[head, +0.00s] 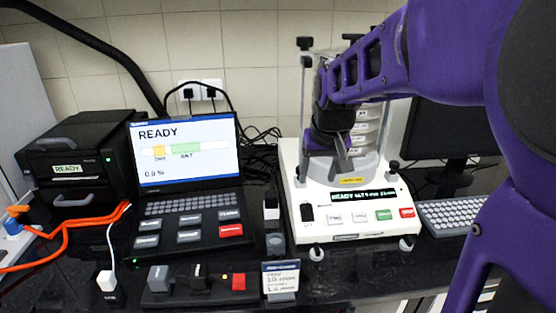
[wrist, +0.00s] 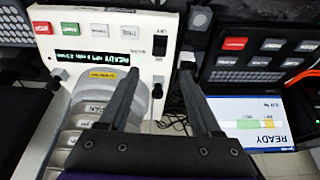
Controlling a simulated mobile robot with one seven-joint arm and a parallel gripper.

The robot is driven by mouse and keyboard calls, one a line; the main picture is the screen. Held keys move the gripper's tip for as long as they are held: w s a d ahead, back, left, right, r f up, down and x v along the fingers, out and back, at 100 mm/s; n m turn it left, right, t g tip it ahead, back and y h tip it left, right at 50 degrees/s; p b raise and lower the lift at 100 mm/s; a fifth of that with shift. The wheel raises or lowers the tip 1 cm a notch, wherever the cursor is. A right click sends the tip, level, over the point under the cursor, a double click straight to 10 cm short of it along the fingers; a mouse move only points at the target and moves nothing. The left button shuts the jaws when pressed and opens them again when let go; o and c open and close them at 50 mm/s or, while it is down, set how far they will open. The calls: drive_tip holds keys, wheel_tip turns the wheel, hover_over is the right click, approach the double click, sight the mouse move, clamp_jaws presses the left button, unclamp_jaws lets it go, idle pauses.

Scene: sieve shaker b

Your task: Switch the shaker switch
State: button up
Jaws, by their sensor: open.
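The shaker is a white machine (head: 292,170) with a stack of sieves (head: 368,135) on top and a front panel. Its lit display (head: 363,196) begins with READY. A small black switch (head: 307,212) sits at the left end of the panel; it also shows in the wrist view (wrist: 159,46), beyond my fingertips. I cannot tell which way it is set. My gripper (head: 344,155) is open and empty, above the shaker in front of the sieves. In the wrist view the two fingers of my gripper (wrist: 160,73) are spread apart, with no contact on the switch visible.
A laptop-like console (head: 188,150) reading READY stands left of the shaker. A black box unit (head: 75,160) with orange cables is further left. A small sign (head: 281,278) and small blocks stand at the front. A keyboard (head: 455,214) and a monitor (head: 440,130) are at right.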

sight(308, 213)
drive_tip(key=b+x, duration=0.8)
drive_tip(key=x, duration=0.7)
drive_tip(key=shift+w+f, duration=0.25)
drive_tip(key=shift+f, duration=0.1)
drive_tip(key=shift+b, duration=0.35)
clamp_jaws()
